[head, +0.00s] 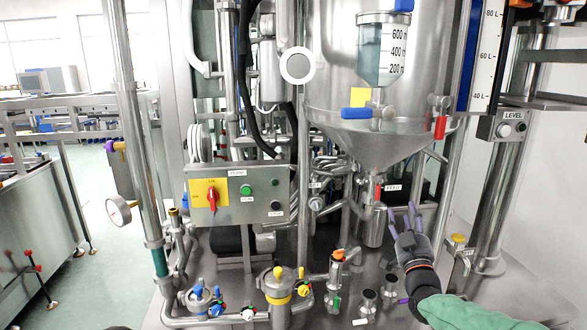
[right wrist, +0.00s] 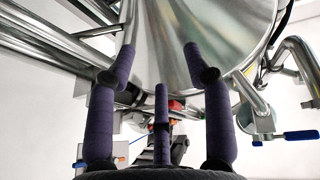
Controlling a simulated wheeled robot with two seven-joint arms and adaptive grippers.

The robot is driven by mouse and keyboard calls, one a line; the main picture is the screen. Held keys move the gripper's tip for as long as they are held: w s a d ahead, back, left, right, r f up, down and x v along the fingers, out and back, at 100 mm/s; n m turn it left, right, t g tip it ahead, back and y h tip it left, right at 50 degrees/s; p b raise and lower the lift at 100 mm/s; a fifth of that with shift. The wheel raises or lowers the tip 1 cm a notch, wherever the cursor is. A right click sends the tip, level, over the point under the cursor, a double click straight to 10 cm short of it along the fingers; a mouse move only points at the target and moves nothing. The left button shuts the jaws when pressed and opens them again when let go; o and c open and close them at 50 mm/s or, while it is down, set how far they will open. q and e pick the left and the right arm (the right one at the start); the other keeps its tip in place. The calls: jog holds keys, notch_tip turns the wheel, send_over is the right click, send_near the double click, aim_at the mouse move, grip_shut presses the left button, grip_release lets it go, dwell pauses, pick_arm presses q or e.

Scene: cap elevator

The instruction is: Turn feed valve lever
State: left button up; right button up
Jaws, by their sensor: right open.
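The feed valve lever (head: 378,191) is a small red handle beside the FEED label (head: 393,188), on the pipe below the steel cone tank. My right gripper (head: 403,212) has purple fingers spread open, empty, just right of and slightly below the lever. I see no contact in the head view. In the right wrist view the open fingers (right wrist: 162,65) point up toward the tank. A small red part (right wrist: 176,105) shows behind the middle finger, partly hidden; I cannot tell for sure that it is the feed lever. My left gripper is not in view.
The steel cone tank (head: 365,135) hangs above. A red handle (head: 440,127) and the LEVEL box (head: 502,127) are up right. A control box with a red switch (head: 212,196) stands left. Small valves and filter housings (head: 278,285) crowd the lower deck.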

jog(key=s+a+f+g+y+b, duration=0.1)
jog(key=s+a+f+g, duration=0.15)
jog(key=f, duration=1.15)
jog(key=s+a+f+g+y+b, duration=0.15)
jog(key=a+f+g, duration=0.25)
jog(key=f, duration=1.1)
jog(key=s+a+f+g+b, duration=0.1)
jog(key=s+a+f+g, duration=0.25)
jog(key=f, duration=1.05)
jog(key=s+a+f+m+g+y+b, duration=0.1)
jog(key=s+a+f+g, duration=0.15)
jog(key=s+f, duration=0.5)
jog(key=s+a+f+g+y+b, duration=0.1)
jog(key=s+a+f+g, duration=0.15)
jog(key=s+f, duration=0.5)
pick_arm(q)
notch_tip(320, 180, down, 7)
jog(key=b, duration=0.1)
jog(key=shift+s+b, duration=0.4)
pick_arm(e)
jog(key=s+a+f+g, duration=0.2)
jog(key=s+f, duration=0.3)
jog(key=s, duration=0.4)
jog(key=s+a+f+m+g, duration=0.1)
jog(key=s+a+f+g, duration=0.1)
jog(key=s+f+g, duration=0.3)
jog(key=s, duration=0.4)
jog(key=shift+s+y, duration=0.3)
jog(key=shift+y, duration=0.05)
